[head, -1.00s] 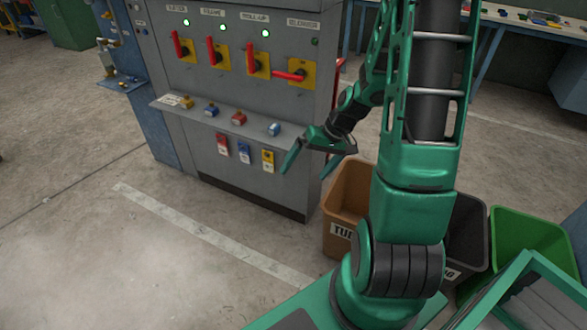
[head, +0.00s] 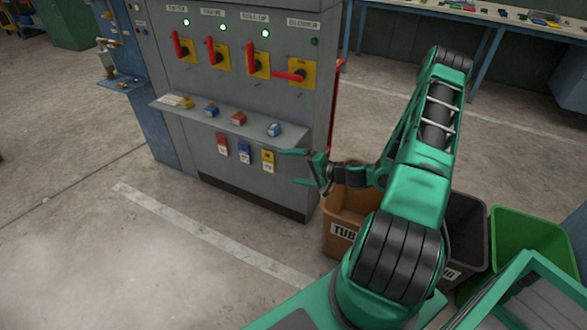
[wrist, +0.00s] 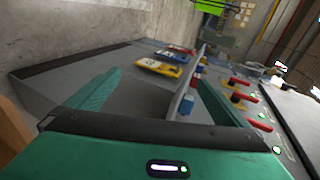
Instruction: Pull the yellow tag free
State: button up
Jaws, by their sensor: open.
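The yellow tag (head: 267,161) hangs on the front of the grey control panel (head: 215,170), below its ledge. It is the rightmost of three hanging tags, beside a blue tag (head: 244,151) and a red tag (head: 222,145). My gripper (head: 290,167) is open and empty, just right of the yellow tag, with its fingers pointing toward it. In the wrist view the yellow tag (wrist: 157,68) shows ahead, between and beyond the open fingertips (wrist: 160,78). I see no contact with it.
The ledge (head: 225,119) above the tags bears several coloured padlocks. Red switch handles (head: 256,66) stick out above it. A brown bin (head: 340,225), a dark bin (head: 466,230) and a green bin (head: 530,240) stand at right. The floor left is clear.

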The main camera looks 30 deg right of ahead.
aim_at(273, 163)
jog(key=shift+m, duration=0.4)
jog(key=x, duration=0.7)
jog(key=d+x, duration=0.1)
jog(key=x, duration=0.3)
jog(key=shift+w+d+f, duration=0.1)
jog(key=shift+w, duration=0.05)
jog(key=c, duration=0.7)
